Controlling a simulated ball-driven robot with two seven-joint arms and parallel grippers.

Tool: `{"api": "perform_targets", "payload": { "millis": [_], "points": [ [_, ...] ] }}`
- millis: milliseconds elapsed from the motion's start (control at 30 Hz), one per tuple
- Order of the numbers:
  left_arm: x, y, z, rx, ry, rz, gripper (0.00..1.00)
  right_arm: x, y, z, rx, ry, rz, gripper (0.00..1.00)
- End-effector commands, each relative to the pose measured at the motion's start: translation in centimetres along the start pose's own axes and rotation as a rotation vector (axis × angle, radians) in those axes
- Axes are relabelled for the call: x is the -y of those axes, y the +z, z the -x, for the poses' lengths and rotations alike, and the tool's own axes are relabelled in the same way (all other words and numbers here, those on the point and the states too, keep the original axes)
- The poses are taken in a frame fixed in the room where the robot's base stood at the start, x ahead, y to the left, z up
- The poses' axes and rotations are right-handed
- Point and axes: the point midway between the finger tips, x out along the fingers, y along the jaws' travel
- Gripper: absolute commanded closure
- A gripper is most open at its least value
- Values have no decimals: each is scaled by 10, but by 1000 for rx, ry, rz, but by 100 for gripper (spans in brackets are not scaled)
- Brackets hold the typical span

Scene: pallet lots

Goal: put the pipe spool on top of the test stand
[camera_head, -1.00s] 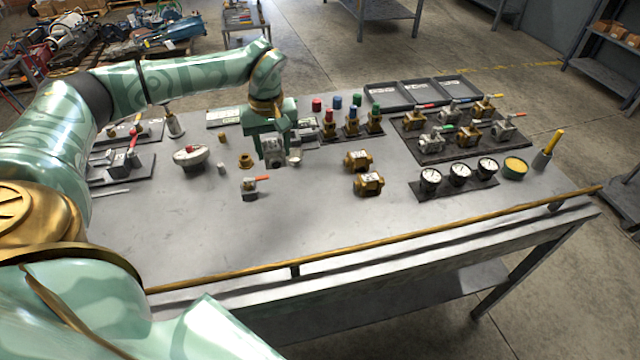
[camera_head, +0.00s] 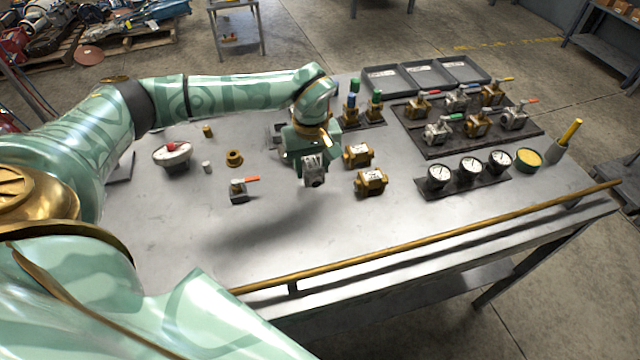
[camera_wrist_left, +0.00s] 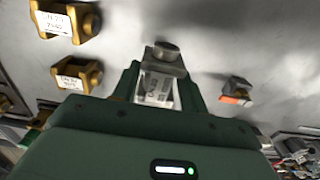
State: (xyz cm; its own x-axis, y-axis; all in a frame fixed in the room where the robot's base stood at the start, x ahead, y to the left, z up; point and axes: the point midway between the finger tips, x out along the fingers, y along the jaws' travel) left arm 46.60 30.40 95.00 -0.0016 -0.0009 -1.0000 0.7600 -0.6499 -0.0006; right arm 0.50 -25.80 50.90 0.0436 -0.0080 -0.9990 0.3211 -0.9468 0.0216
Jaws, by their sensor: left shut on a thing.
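My left gripper (camera_head: 312,160) is shut on a grey metal piece with a white label and a round end, which I take for the pipe spool (camera_head: 314,178). It is held above the table, just left of two brass labelled bodies. The left wrist view shows the spool (camera_wrist_left: 157,88) between the fingers (camera_wrist_left: 160,78), its round end pointing away. No test stand can be told for certain. A round white-topped piece with a red knob (camera_head: 173,154) stands at the left on a dark base. My right gripper is not in view.
The brass bodies (camera_head: 358,155) (camera_head: 370,182) stand close right of the gripper. A small red-handled valve (camera_head: 240,190) and a brass fitting (camera_head: 234,158) stand left. Gauges (camera_head: 472,163), a valve board (camera_head: 440,147) and trays (camera_head: 385,79) fill the right. The table's front middle is bare.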

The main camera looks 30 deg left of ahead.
Motion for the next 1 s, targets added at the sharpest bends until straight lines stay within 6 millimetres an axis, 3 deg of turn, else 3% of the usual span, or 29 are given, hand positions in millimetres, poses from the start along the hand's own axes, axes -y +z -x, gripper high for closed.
{"api": "perform_targets", "payload": {
  "millis": [267, 433, 800, 833, 900, 1000],
  "points": [
    [-12, 12, -20, 2, 1, 0, 92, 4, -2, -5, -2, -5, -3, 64],
    [-12, 14, -50, 3, -2, 2, 92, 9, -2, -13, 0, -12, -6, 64],
    [-13, 12, -53, -1, 1, 1, 92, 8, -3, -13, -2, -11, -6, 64],
    [-12, 12, -53, -1, 0, 1, 48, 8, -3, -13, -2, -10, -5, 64],
    [-12, 12, -53, -1, 0, 1, 35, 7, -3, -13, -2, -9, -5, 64],
    [-12, 12, -53, -1, 0, 1, 35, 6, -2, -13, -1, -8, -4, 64]
  ]
}}
